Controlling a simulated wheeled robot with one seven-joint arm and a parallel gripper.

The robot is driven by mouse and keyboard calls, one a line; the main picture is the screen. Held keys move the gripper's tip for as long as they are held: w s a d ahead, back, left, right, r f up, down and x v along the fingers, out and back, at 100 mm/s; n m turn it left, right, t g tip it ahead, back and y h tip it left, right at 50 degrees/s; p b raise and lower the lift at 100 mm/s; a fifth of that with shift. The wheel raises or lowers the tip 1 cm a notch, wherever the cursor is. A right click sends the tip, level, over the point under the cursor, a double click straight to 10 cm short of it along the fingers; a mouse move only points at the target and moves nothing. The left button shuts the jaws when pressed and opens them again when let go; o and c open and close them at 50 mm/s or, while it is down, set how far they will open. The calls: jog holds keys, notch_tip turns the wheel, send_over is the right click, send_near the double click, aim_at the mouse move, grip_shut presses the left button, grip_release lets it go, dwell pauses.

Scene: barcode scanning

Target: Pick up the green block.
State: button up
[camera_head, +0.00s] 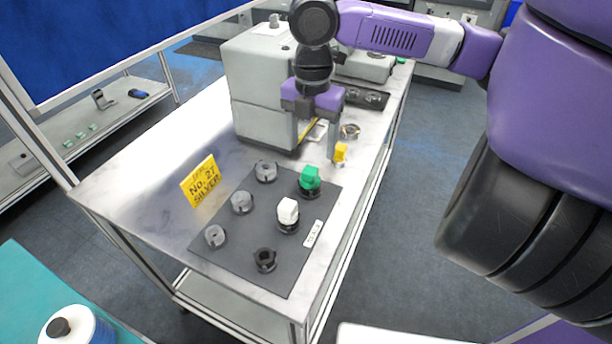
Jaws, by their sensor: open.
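The green block (310,176) sits upright in a dark round holder at the far right corner of a dark grey mat (262,215) on the table. My gripper (318,140) is above the table, beyond the green block and apart from it. Its fingers point down and are spread open, with nothing seen between them. A small yellow piece (340,152) shows by the right finger.
A white block (288,209) stands in a holder near the green one. Several other holders on the mat are empty. A yellow sign (199,181) stands left of the mat. A large grey machine (262,85) stands behind, close to my gripper. The table's left front is clear.

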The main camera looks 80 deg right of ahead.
aim_at(310, 170)
jog(key=shift+w+a+f+p, duration=0.1)
jog(key=shift+a+f+p, duration=0.1)
jog(key=shift+f, duration=1.75)
jog(key=shift+a+f+p, duration=0.15)
jog(key=shift+a+f, duration=0.05)
jog(key=shift+f, duration=1.7)
grip_shut()
jog(key=shift+r, duration=0.1)
